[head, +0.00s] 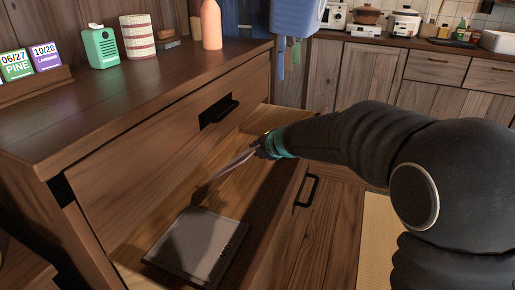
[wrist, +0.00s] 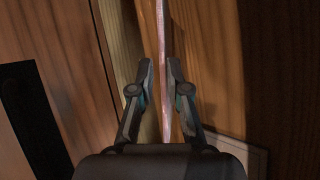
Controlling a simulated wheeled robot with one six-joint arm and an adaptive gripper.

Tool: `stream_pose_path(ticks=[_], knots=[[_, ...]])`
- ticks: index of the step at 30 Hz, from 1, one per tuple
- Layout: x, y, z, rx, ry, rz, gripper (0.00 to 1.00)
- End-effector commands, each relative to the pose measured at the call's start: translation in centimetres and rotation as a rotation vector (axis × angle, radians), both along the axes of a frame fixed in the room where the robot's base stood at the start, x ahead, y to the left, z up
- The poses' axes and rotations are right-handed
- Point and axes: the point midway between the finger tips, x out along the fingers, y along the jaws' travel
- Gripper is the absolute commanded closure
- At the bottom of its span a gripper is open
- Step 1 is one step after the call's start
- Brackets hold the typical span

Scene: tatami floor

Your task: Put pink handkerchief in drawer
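The drawer (head: 262,190) is pulled open in the head view, with its wooden inside showing. My gripper (head: 262,148) is over the open drawer. The pink handkerchief (head: 228,168) shows edge-on as a thin strip slanting down and left from my gripper. In the wrist view the handkerchief (wrist: 162,35) is a thin pinkish strip between the two fingers of my gripper (wrist: 161,68), which look closed in on it. I cannot tell whether its lower end touches the drawer bottom.
A flat grey booklet-like item (head: 200,246) lies in the drawer's near part.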

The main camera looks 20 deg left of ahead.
Motion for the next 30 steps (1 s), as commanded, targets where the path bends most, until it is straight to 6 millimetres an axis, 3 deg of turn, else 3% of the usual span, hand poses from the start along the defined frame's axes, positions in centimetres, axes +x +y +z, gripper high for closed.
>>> stream_pose_path(ticks=[10, 15, 30], knots=[[0.0, 0.0, 0.2, 0.001, -0.001, 0.0, 0.69], [0.0, 0.0, 1.9, 0.001, -0.002, 0.0, 0.69], [-5.4, -6.0, 7.0, 0.0, -0.002, -0.001, 0.69]])
